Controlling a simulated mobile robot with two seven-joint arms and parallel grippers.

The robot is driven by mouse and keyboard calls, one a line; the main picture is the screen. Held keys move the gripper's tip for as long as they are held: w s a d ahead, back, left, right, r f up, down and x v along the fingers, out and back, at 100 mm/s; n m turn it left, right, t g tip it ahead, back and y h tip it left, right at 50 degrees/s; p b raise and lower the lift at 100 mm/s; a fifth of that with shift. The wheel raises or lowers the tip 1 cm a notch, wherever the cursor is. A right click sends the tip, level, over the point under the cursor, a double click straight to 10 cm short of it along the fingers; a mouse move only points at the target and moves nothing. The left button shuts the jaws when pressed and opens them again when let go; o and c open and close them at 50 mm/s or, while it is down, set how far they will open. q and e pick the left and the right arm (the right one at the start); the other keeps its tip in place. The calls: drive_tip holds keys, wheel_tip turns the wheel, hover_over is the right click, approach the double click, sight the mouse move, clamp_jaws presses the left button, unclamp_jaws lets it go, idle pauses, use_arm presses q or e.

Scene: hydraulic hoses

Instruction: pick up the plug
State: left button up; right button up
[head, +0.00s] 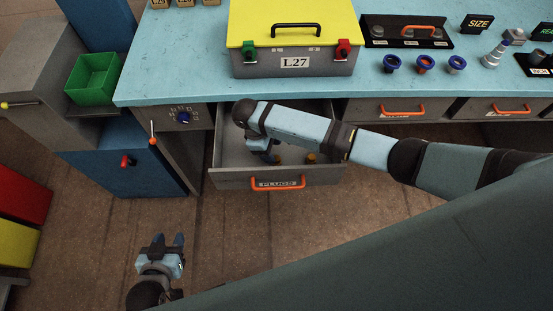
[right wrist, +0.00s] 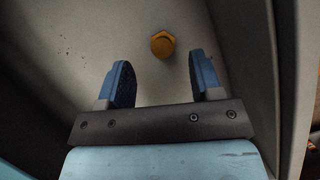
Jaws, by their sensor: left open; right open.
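The open drawer labelled PLUGS (head: 232,178) holds two small yellow-brown plugs in the head view, one (head: 311,157) to the right and one (head: 279,160) partly hidden beside my right gripper (head: 270,157). My right gripper is open and reaches down into the drawer. In the right wrist view, a yellow hexagonal plug (right wrist: 162,44) lies on the drawer floor, just beyond the open, empty fingertips (right wrist: 160,66) and roughly centred between them. I cannot tell which of the two it is. My left gripper (head: 169,241) is open and empty above the floor at lower left.
A grey case with a yellow lid (head: 292,63), marked L.27, stands on the blue bench (head: 180,72) behind the drawer. Drawer walls surround my right gripper. A green bin (head: 93,78) and blue cabinet (head: 120,170) stand left. Several blue-rimmed fittings (head: 425,64) are at right.

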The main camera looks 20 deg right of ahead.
sight(277, 158)
drive_tip(key=x, duration=0.5)
drive_tip(key=shift+f, duration=0.1)
drive_tip(key=shift+c, duration=0.3)
drive_tip(key=c, duration=0.9)
